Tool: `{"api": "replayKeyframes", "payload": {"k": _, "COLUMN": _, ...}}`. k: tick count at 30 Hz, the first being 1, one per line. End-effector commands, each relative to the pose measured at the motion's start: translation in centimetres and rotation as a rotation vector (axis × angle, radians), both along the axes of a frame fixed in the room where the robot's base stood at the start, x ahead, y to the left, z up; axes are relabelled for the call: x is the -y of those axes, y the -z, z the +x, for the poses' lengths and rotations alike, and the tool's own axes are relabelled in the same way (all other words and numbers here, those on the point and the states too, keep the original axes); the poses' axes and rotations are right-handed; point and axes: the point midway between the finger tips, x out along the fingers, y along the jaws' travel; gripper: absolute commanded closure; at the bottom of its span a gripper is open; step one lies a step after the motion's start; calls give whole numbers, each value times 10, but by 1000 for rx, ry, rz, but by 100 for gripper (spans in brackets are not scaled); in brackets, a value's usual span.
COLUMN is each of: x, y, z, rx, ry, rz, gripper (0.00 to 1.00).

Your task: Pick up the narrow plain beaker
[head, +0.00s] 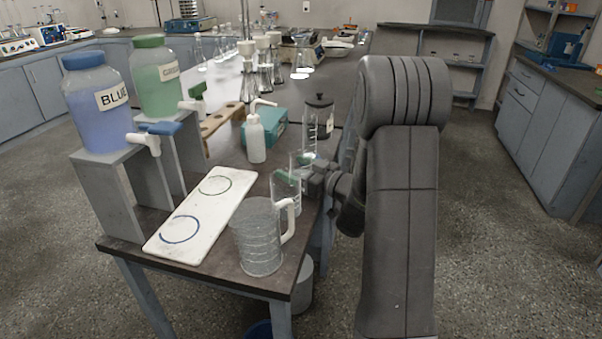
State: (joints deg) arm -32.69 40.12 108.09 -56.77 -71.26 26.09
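My gripper (296,170) reaches in from the right over the bench's right edge, at the height of the small clear vessels. A clear beaker (286,197) stands just in front of and left of it. Another clear vessel (302,160) shows just behind it. A tall, narrow clear vessel (309,124) with marks stands farther back. I cannot tell which is the narrow plain beaker. Green patches show at the two nearer vessels; I cannot tell whether they are fingertips. The finger gap and any contact with glass are too small to make out.
A large clear jug (258,238) with a white handle stands at the front corner. A white board (203,213) with two circles lies left. Blue (97,104) and green (158,80) dispensers, a wash bottle (255,139) and a dark-lidded jar (325,112) stand nearby.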

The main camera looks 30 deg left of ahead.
Motion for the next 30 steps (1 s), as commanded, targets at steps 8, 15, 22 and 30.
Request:
{"api": "replayKeyframes", "payload": {"k": 8, "x": -2, "y": 0, "z": 0, "rx": -1, "ry": 0, "rz": 0, "gripper": 31}}
{"api": "replayKeyframes", "payload": {"k": 15, "x": -2, "y": 0, "z": 0, "rx": -1, "ry": 0, "rz": 0, "gripper": 76}}
{"api": "replayKeyframes", "payload": {"k": 22, "x": -2, "y": 0, "z": 0, "rx": 0, "ry": 0, "rz": 0, "gripper": 76}}
{"api": "replayKeyframes", "payload": {"k": 30, "x": -2, "y": -8, "z": 0, "rx": 0, "ry": -1, "rz": 1, "gripper": 76}}
